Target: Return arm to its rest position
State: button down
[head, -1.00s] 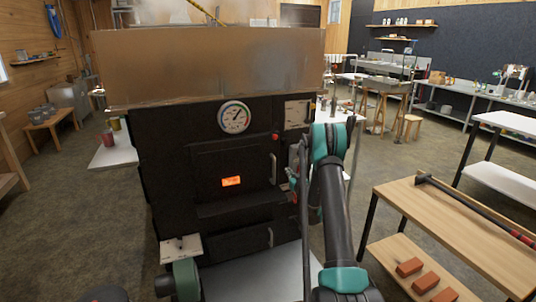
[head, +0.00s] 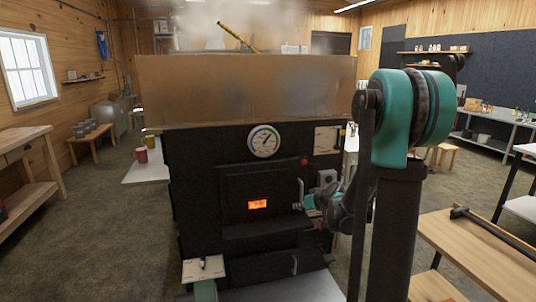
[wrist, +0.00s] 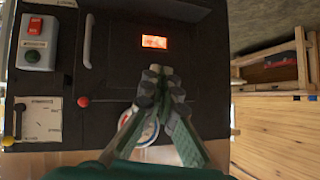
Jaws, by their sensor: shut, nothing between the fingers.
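My gripper (head: 302,205) is in front of the black evaporator (head: 215,180), by the right side of its firebox door, in the head view. My arm's large teal joint stands at the right of that view. In the wrist view my gripper (wrist: 158,75) has its fingers together and empty, below the glowing orange window (wrist: 154,42). The fingers partly hide the round gauge (wrist: 150,130). I cannot tell the exact gap between the fingertips and the evaporator front.
A door handle (wrist: 88,40), a red knob (wrist: 83,101) and a switch box (wrist: 36,42) are on the evaporator front. A wooden table (head: 480,250) with a long dark tool (head: 485,228) is at the right. Open floor (head: 90,230) lies at the left.

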jog(key=s+d+f+m+g+h, duration=0.1)
jog(key=s+d+f, duration=0.1)
jog(key=s, duration=0.8)
jog(key=s+d+f+m+g+h, duration=0.1)
jog(key=s+d+f+g+h, duration=0.1)
jog(key=s, duration=0.9)
jog(key=s+d+f+m+g+h, duration=0.1)
jog(key=s+d+f+g+h, duration=0.1)
jog(key=s, duration=0.8)
jog(key=shift+s+d+f+m, duration=0.3)
jog(key=shift+d+f+m, duration=0.1)
jog(key=shift+d+f, duration=0.05)
